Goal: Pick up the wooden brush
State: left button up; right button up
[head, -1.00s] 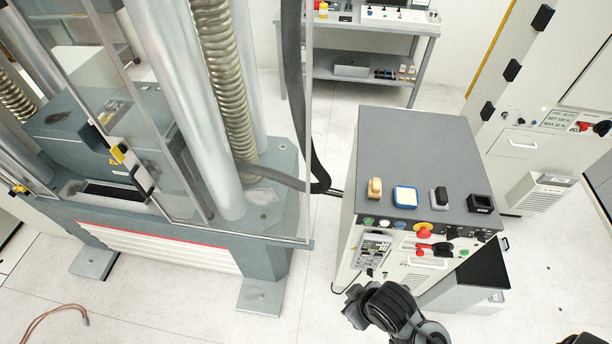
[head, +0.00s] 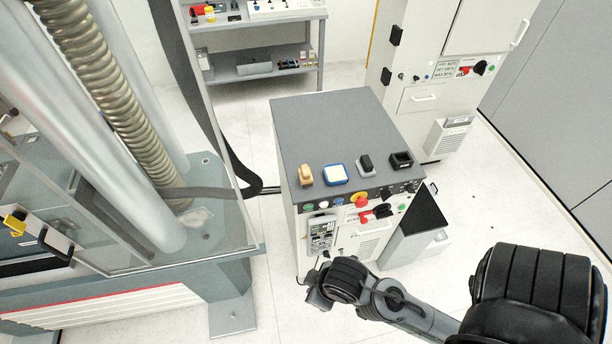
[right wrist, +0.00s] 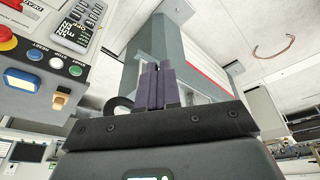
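The wooden brush (head: 305,174) is a small tan block at the front left corner of the grey top of a cabinet (head: 330,125). It also shows in the right wrist view (right wrist: 58,101), at the left. My right gripper (right wrist: 157,70) shows there as two dark purple fingers side by side, shut with nothing between them. The brush is apart from it, to the left. In the head view my right arm comes in from the lower right and ends in front of the cabinet; its fingers cannot be made out. My left gripper is not in view.
A blue-and-white pad (head: 335,174), a dark block (head: 366,164) and a black square holder (head: 401,160) stand in a row right of the brush. The cabinet front has buttons and a red switch (head: 376,212). The testing machine (head: 200,240) stands left; the cabinet top's rear is clear.

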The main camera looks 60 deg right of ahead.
jog(key=o, duration=1.4)
jog(key=shift+a, duration=0.1)
jog(key=shift+c, duration=0.2)
